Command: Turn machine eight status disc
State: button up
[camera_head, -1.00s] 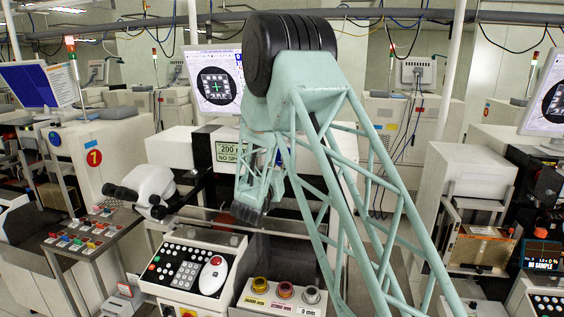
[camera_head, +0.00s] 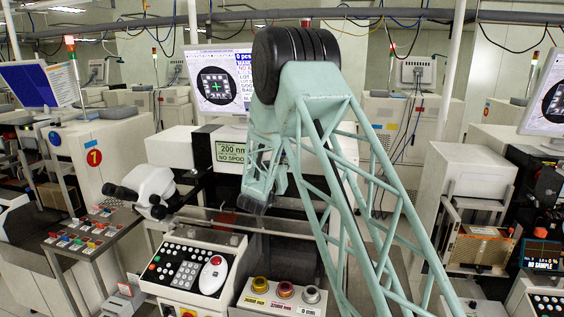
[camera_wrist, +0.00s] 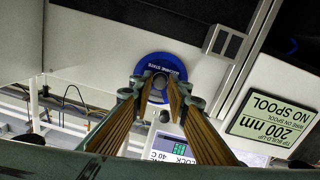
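The machine eight status disc (camera_wrist: 160,63) shows in the wrist view as a blue round disc with white lettering and a dark centre, on a pale panel. My gripper (camera_wrist: 160,86) is open, its two fingers apart and overlapping the disc's lower edge in that view. The gap between the fingertips lines up with the disc's centre. Whether they touch the disc I cannot tell.
A "200 nm NO SPOOL" display (camera_head: 233,154) is on the machine, with a monitor (camera_head: 216,85) above. A microscope head (camera_head: 150,187), a keypad console (camera_head: 193,270) and several coloured knobs (camera_head: 285,290) stand in front. A similar blue disc (camera_head: 54,138) is on machine seven at left.

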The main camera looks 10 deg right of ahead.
jog(key=c, duration=0.4)
jog(key=shift+n, duration=0.5)
jog(key=n+p, duration=0.3)
jog(key=n, duration=1.3)
jog(key=shift+n, duration=0.4)
dwell(0.4)
jog(key=o, duration=0.9)
jog(key=shift+f, duration=0.1)
jog(key=shift+c, duration=0.2)
